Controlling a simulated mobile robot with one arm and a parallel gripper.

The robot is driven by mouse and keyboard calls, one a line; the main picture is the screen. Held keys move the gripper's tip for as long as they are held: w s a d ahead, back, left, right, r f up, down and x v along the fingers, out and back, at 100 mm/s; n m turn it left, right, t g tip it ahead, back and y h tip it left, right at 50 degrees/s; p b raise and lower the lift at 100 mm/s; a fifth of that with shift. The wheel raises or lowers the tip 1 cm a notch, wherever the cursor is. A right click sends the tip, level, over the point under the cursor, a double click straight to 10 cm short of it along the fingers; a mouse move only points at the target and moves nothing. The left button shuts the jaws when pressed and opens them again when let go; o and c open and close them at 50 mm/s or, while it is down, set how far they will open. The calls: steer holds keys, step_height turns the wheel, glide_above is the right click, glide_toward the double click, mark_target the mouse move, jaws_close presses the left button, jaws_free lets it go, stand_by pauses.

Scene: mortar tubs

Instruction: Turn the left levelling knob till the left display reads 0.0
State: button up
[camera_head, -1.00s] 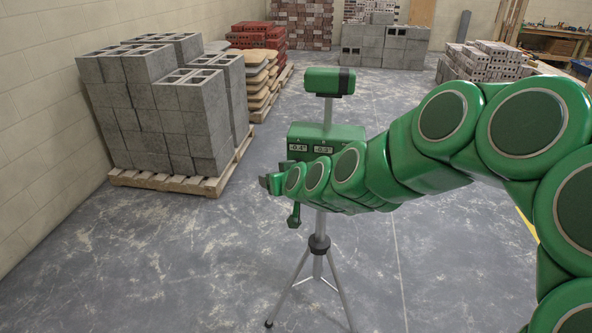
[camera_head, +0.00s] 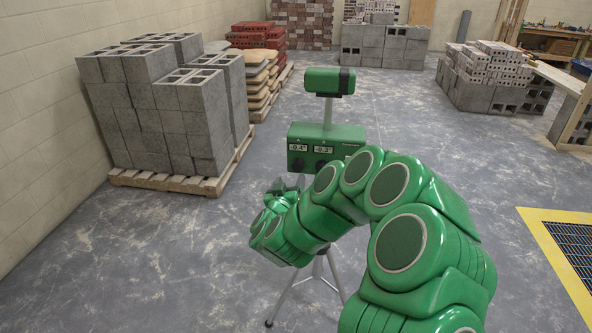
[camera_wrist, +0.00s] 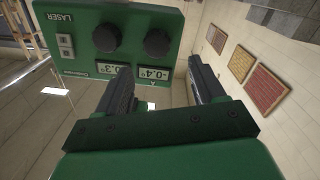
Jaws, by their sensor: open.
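A green levelling box (camera_head: 350,135) stands on a tripod in the head view, with two small displays and dark knobs below them. The left display (camera_head: 297,148) reads -0.4° and the right display (camera_head: 323,149) reads -0.3°. The left knob (camera_head: 298,165) shows just above my gripper (camera_head: 282,186). The wrist view is upside down: the left knob (camera_wrist: 157,42) lies ahead of and between the fingertips of my open gripper (camera_wrist: 160,64), apparently apart from them. The right knob (camera_wrist: 106,38) is beside it, outside the fingers. My arm hides the box's lower right in the head view.
A green head (camera_head: 328,81) tops the box on a short post. The tripod legs (camera_head: 285,298) spread below. A pallet of grey blocks (camera_head: 170,110) stands left. A yellow-edged floor grate (camera_head: 560,245) is at right. Floor around the tripod is mostly clear.

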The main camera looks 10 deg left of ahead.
mark_target(297, 167)
steer(key=shift+h, duration=0.3)
steer(key=shift+w+d+f, duration=0.1)
steer(key=shift+w+d, duration=0.1)
steer(key=shift+w, duration=1.75)
steer(key=shift+w+d+f, duration=0.1)
steer(key=shift+w+d, duration=0.1)
steer(key=shift+w, duration=1.75)
steer(key=shift+c, duration=0.5)
steer(key=c, duration=1)
